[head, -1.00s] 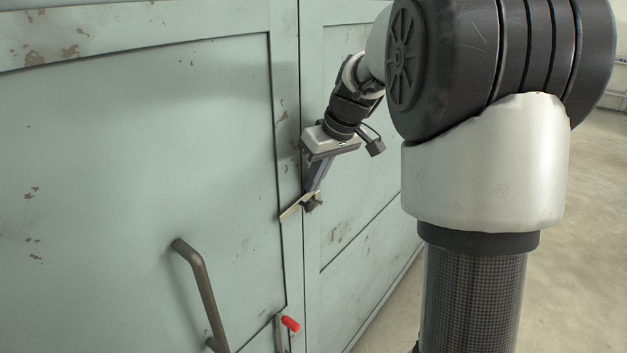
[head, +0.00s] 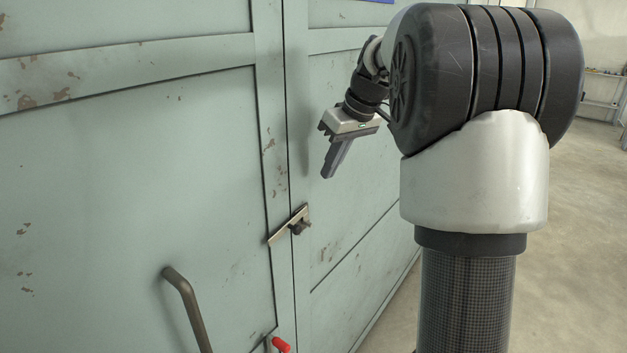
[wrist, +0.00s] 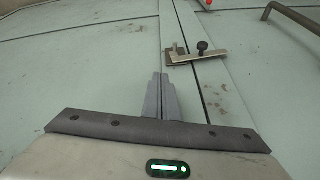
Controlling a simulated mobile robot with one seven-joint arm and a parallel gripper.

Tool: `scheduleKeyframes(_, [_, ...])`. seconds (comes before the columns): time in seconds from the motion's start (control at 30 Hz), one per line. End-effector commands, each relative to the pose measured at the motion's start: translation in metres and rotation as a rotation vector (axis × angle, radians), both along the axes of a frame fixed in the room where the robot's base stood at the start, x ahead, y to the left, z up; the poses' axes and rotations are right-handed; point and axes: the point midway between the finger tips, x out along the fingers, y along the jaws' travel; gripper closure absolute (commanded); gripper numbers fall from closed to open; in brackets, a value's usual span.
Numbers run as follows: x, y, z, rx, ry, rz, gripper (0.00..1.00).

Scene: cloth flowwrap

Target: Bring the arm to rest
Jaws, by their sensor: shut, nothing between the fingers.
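My gripper (head: 331,172) hangs in front of the green double door (head: 130,170), tilted downward, with its fingers together and nothing between them. It stands above and to the right of the metal latch bar (head: 287,226) in the head view, clear of it. The latch bar lies slanted across the seam between the two door panels and has a dark knob (head: 300,228). In the wrist view the shut fingers (wrist: 160,97) point toward the door, and the latch bar (wrist: 197,58) with its knob (wrist: 202,47) lies beyond them.
A brown bar handle (head: 187,305) sticks out from the left door panel, and it also shows in the wrist view (wrist: 295,17). A red-tipped lever (head: 280,344) is low near the seam. Open concrete floor (head: 570,250) lies to the right.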

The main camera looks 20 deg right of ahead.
Motion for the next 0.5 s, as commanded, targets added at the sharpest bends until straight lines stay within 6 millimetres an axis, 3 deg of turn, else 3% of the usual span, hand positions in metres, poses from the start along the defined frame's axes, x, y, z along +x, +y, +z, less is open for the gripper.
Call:
scheduleKeyframes(0.2, [0.0021, -0.0130, 0.0067, 0.001, 0.001, -0.001, 1.00])
scheduleKeyframes(0.5, [0.0022, -0.0131, 0.0070, 0.001, 0.000, 0.000, 1.00])
